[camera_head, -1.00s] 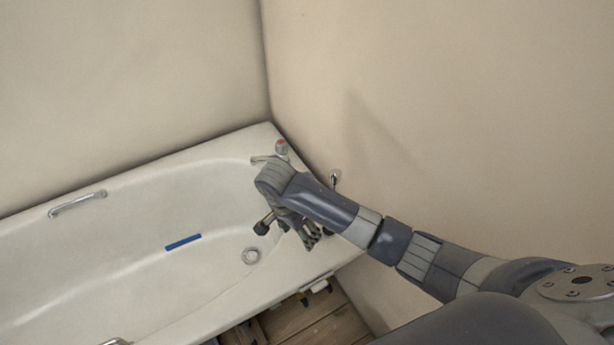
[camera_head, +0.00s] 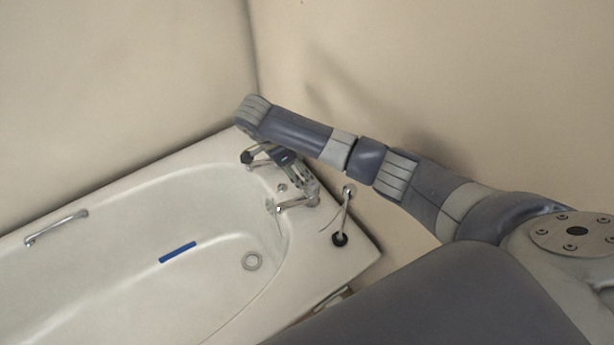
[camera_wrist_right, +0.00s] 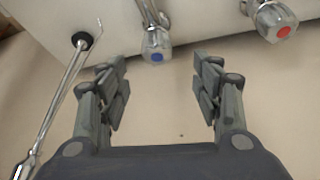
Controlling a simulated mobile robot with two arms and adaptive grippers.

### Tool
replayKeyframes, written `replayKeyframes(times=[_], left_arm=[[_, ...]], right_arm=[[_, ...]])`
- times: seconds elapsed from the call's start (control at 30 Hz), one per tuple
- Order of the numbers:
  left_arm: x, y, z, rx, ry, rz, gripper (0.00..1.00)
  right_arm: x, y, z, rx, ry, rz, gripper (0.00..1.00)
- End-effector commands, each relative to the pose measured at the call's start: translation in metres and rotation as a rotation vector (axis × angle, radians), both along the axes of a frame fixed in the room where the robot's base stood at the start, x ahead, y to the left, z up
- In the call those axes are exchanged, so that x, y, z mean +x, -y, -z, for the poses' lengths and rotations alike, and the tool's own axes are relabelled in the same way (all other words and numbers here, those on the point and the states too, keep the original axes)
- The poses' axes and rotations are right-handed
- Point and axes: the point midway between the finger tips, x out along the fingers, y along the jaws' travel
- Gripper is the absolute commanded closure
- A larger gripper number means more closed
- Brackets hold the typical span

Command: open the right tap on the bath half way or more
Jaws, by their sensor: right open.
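Two chrome taps stand on the bath (camera_head: 130,195) rim. In the wrist view one has a clear knob with a blue mark (camera_wrist_right: 157,48), and the other has a red mark (camera_wrist_right: 277,24). My right gripper (camera_wrist_right: 162,85) is open and empty. Its fingers are apart on either side of the line of the blue-marked knob, which lies just beyond the fingertips, and I see no contact. My left gripper is not in view.
A chrome rod with a black base (camera_head: 341,238) stands at the bath's right corner, and it also shows left of the fingers in the wrist view (camera_wrist_right: 62,98). The wall is close behind the taps.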

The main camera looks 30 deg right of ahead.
Motion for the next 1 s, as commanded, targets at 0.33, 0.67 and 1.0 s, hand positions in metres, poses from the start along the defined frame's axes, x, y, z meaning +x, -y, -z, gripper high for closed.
replayKeyframes(times=[0.33,0.67,1.0], left_arm=[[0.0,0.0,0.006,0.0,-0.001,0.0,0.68],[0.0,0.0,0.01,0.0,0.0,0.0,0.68],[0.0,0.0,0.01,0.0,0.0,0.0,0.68]], right_arm=[[-0.003,0.025,0.061,-0.002,-0.003,0.001,0.4],[-0.003,0.038,0.091,0.0,-0.001,0.0,0.4],[-0.003,0.038,0.092,0.0,-0.001,-0.001,0.54]])
